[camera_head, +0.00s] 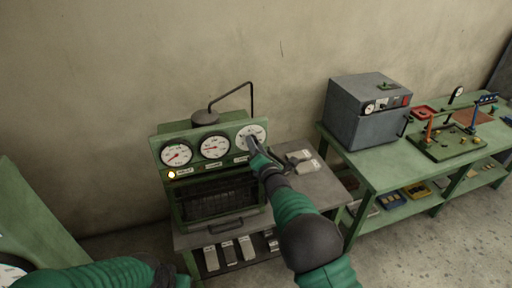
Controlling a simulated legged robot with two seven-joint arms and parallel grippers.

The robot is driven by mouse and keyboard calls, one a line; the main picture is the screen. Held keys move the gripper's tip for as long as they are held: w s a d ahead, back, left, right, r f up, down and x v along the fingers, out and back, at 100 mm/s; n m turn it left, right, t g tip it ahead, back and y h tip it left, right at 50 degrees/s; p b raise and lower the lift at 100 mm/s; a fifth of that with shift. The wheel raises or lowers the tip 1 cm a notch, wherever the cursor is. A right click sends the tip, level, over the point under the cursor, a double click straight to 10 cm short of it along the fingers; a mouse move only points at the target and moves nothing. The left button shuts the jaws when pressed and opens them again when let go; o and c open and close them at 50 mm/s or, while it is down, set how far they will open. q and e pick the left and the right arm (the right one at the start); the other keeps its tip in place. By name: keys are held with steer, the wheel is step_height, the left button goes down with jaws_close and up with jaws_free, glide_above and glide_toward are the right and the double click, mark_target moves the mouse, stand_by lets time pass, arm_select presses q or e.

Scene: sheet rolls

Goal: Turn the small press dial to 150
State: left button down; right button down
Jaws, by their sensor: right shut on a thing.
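The small press (190,203) is a green machine with a barred front, standing on a low table. Its top panel carries three white round dials: a left one (176,154), a middle one (214,147) and a right one (248,132). The left and middle dials show red needles. My right gripper (254,148) is at the right dial, shut on the dial's knob, and it hides the lower part of that dial. The dial numbers are too small to read. Of my left arm, only a part shows at the lower left; its gripper is out of view.
A lit yellow lamp (171,175) is on the press panel. Several small blocks lie on the shelf below the press.

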steer(key=shift+r+m+b, duration=0.2)
steer(key=shift+m+b, duration=12)
steer(key=shift+m, duration=5.6)
steer(key=c, duration=1.4)
jaws_free()
steer(key=shift+c, duration=0.2)
steer(key=o, duration=0.5)
steer(key=shift+w+a+f, duration=0.1)
steer(key=shift+w+f, duration=0.15)
steer(key=shift+w, duration=0.05)
